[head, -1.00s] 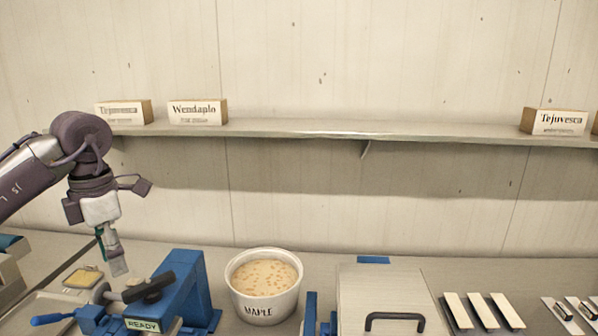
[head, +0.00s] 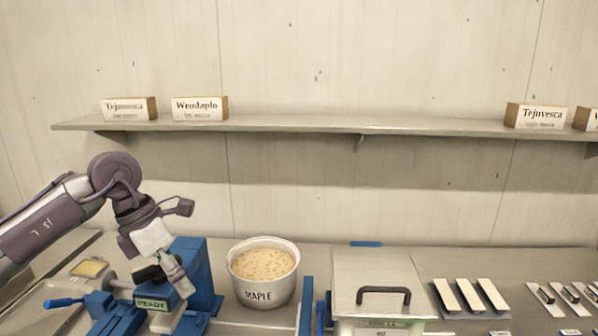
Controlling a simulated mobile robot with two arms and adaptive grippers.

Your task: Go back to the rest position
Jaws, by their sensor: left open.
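My left gripper (head: 180,283) comes in from the left in the head view and points down and to the right. It is open, and nothing shows between its fingers. It hangs in front of the blue device (head: 203,275) with the READY label (head: 152,304) and covers part of it. The white MAPLE bowl (head: 262,293), full of a beige mix with lumps, stands upright to the right of the gripper, apart from it. My right gripper is not in view.
A lidded box (head: 378,276) with a black handle stands right of the bowl. Several pale bars (head: 470,295) lie further right. A wall shelf (head: 300,124) above carries small name boxes (head: 200,108). A beige square (head: 90,268) sits at the left.

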